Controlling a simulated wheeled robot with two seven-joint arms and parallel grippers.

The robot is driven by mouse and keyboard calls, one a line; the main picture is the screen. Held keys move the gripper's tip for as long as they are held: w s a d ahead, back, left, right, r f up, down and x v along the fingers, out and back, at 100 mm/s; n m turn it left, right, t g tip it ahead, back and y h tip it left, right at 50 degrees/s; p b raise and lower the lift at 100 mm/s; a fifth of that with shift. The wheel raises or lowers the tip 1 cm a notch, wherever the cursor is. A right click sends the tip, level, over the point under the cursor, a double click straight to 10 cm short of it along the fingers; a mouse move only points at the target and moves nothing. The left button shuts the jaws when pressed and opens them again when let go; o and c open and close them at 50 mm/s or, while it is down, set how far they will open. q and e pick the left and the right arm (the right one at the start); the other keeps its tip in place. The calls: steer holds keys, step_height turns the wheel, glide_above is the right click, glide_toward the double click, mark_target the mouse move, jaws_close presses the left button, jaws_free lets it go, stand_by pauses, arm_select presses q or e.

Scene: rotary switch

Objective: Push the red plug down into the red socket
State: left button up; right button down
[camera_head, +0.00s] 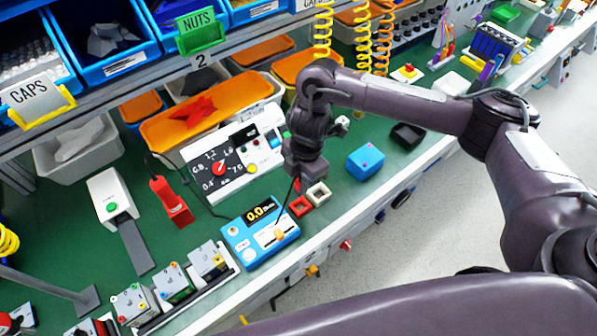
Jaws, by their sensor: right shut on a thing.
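My right gripper (304,181) points down over the bench, just above a small red square socket (299,206). It is shut on the red plug (296,185), of which only a small red bit shows below and left of the fingers. A thin dark cable hangs beside it. The plug is close over the red socket; I cannot tell whether they touch. A similar cream-white socket (319,193) stands just right of the red one. My left gripper is not in view.
A blue meter (259,231) stands close left of the sockets, and a white panel with a black dial (222,168) behind. A blue box (366,162) and a black tray (407,136) lie to the right. A red tool (171,201) lies left. The bench edge is in front.

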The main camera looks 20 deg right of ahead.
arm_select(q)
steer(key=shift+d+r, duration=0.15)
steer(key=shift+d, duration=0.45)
